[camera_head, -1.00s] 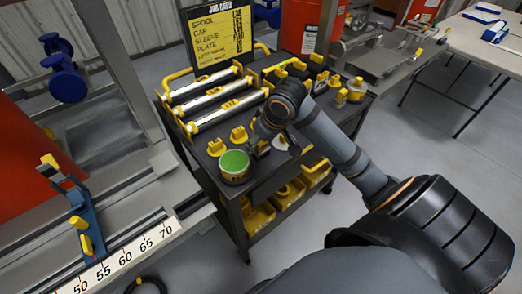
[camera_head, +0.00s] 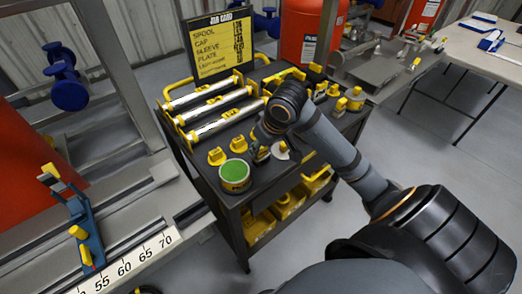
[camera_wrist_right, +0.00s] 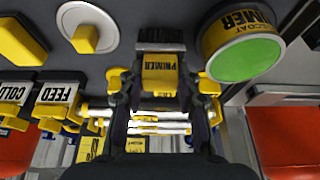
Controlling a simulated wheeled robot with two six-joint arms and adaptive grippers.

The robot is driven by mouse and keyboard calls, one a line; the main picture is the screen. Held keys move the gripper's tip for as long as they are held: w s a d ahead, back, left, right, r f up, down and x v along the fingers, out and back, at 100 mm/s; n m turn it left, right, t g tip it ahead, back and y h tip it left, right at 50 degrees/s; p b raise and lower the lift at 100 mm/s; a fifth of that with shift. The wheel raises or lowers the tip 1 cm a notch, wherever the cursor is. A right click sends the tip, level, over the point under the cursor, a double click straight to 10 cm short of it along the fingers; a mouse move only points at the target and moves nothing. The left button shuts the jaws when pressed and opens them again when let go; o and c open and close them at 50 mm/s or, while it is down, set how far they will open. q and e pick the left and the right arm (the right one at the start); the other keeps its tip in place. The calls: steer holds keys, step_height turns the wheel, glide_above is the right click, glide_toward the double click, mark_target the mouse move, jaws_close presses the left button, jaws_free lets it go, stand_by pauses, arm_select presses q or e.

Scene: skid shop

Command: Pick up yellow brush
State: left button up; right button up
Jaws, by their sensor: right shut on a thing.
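The yellow brush (camera_wrist_right: 160,75), labelled PRIMER, has dark bristles (camera_wrist_right: 160,38) at the top of the right wrist view. My right gripper (camera_wrist_right: 163,90) is shut on its yellow body, with a finger on each side. In the head view my right gripper (camera_head: 262,154) is low over the cart top, just right of a can with a green top (camera_head: 235,174); it mostly hides the brush there. I cannot tell whether the brush touches the cart top. My left gripper is not in view.
The dark cart (camera_head: 205,175) carries silver rollers with yellow ends (camera_head: 212,105), yellow-knobbed pieces (camera_head: 217,156) and a white disc (camera_head: 281,151) close by the gripper. The job card (camera_head: 218,45) stands behind. Yellow bins (camera_head: 258,226) sit below. A blue clamp fixture (camera_head: 85,225) is at left.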

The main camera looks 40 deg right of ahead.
steer(key=r, duration=0.1)
steer(key=d+r, duration=0.1)
steer(key=r, duration=0.1)
steer(key=shift+s+d+r+p, duration=0.25)
steer(key=shift+s+d+p, duration=0.05)
arm_select(q)
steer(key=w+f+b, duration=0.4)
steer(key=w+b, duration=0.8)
steer(key=b, duration=0.1)
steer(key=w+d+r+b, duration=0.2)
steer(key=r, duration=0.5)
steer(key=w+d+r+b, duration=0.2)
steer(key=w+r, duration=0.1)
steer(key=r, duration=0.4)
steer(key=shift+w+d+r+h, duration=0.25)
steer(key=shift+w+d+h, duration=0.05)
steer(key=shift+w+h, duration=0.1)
arm_select(e)
steer(key=s+d+r, duration=0.5)
steer(key=d+r, duration=0.3)
steer(key=d, duration=0.3)
steer(key=shift+s, duration=0.25)
